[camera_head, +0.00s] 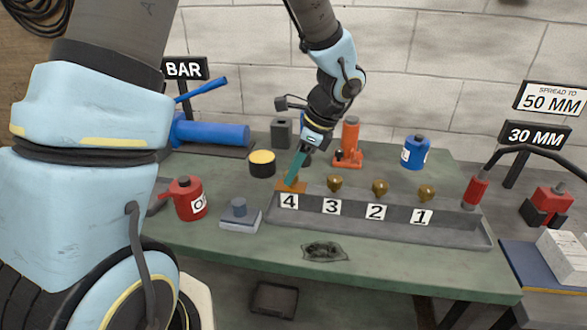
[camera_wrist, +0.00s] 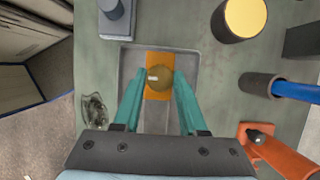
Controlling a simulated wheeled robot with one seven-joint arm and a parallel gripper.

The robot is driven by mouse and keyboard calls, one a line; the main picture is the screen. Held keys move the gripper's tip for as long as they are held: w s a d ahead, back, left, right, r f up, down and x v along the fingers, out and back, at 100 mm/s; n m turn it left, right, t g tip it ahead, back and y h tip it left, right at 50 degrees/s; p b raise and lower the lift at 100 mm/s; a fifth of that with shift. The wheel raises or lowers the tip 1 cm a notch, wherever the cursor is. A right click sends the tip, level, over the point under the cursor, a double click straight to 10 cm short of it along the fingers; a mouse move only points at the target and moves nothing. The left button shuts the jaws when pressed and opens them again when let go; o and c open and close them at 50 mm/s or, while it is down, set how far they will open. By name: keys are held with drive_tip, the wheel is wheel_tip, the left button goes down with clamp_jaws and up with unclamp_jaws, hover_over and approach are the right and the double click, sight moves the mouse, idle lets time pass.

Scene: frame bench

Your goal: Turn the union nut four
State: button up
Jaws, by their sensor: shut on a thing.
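Union nut four (camera_wrist: 158,78) is a round brass piece on an orange plate (camera_wrist: 158,57), seen between my fingertips in the wrist view. In the head view the orange plate (camera_head: 291,186) stands just behind the label 4, at the left end of the grey trough (camera_head: 380,232). My gripper (camera_head: 292,182) comes down from above with its teal fingers on nut four and is shut on it. In the head view the fingers hide most of this nut. Its turned angle cannot be told.
Brass nuts three (camera_head: 335,183), two (camera_head: 380,187) and one (camera_head: 427,192) stand along the trough to the right. An orange jack (camera_head: 349,147) and a black, yellow-topped can (camera_head: 262,163) stand close behind. A red oil can (camera_head: 187,198) is at left.

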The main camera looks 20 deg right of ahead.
clamp_jaws()
drive_tip(key=shift+n, duration=0.3)
drive_tip(key=n+g+p, duration=0.1)
drive_tip(key=n, duration=0.1)
drive_tip(key=shift+w+r+n, duration=0.1)
drive_tip(key=shift+n, duration=0.2)
drive_tip(key=n+p, duration=0.1)
drive_tip(key=n+g+p, duration=0.1)
drive_tip(key=n, duration=0.1)
drive_tip(key=shift+w+d+n+g+y, duration=0.1)
drive_tip(key=shift+n+g+y, duration=0.2)
drive_tip(key=n+g, duration=0.1)
drive_tip(key=n, duration=0.1)
drive_tip(key=n+p, duration=0.1)
drive_tip(key=n, duration=0.1)
drive_tip(key=shift+w+n+g+p, duration=0.15)
drive_tip(key=shift+n+g+p, duration=0.15)
drive_tip(key=shift+g, duration=0.1)
drive_tip(key=shift+w+n+g+h+p, duration=0.1)
drive_tip(key=shift+n+g+h+p, duration=0.3)
drive_tip(key=shift+n, duration=0.75)
drive_tip(key=shift+n+g+h+p, duration=0.15)
drive_tip(key=shift+n+h, duration=0.35)
drive_tip(key=shift+n, duration=0.65)
